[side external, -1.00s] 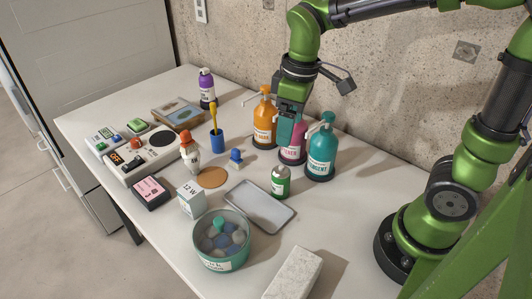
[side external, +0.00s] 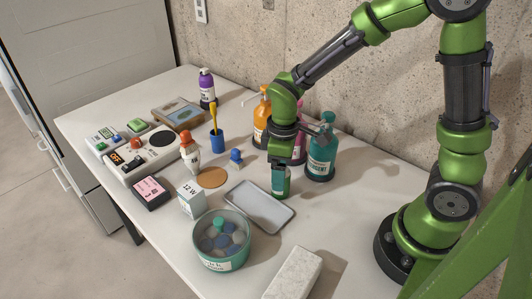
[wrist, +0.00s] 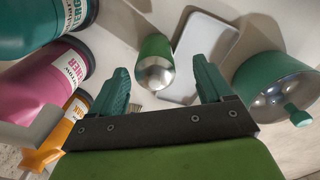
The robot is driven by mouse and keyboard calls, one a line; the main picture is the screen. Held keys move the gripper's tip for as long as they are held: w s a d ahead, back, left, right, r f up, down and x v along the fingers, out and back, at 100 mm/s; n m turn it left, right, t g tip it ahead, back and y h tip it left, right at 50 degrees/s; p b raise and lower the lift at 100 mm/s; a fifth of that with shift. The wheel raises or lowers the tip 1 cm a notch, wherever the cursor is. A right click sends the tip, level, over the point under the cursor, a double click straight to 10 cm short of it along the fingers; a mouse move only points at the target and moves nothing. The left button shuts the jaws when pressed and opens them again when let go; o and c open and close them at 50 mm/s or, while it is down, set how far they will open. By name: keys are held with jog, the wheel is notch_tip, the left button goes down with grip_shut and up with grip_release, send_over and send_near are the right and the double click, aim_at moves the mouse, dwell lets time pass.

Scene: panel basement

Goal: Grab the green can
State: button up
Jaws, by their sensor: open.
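The green can (side external: 281,184) stands on the table beside the grey tray, in front of the teal bottle. In the wrist view the can (wrist: 154,58) shows its silver top, between and just beyond my fingertips. My gripper (side external: 282,166) is over the can in the side view and hides part of it. In the wrist view my gripper (wrist: 162,82) has its two teal fingers spread apart with nothing between them. I cannot tell from these views whether a finger touches the can.
The grey tray (side external: 262,209) lies left of the can. A teal bottle (side external: 321,158), a pink bottle (wrist: 45,82) and an orange bottle (side external: 260,125) stand close behind. A bowl of stones (side external: 222,262) and a pale block (side external: 293,275) are nearer the front.

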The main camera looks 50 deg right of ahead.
jog(key=f, duration=0.5)
jog(key=shift+w+d, duration=0.15)
jog(key=shift+d, duration=0.15)
jog(key=shift+r, duration=0.1)
jog(key=c, duration=1.2)
jog(key=shift+o, duration=0.2)
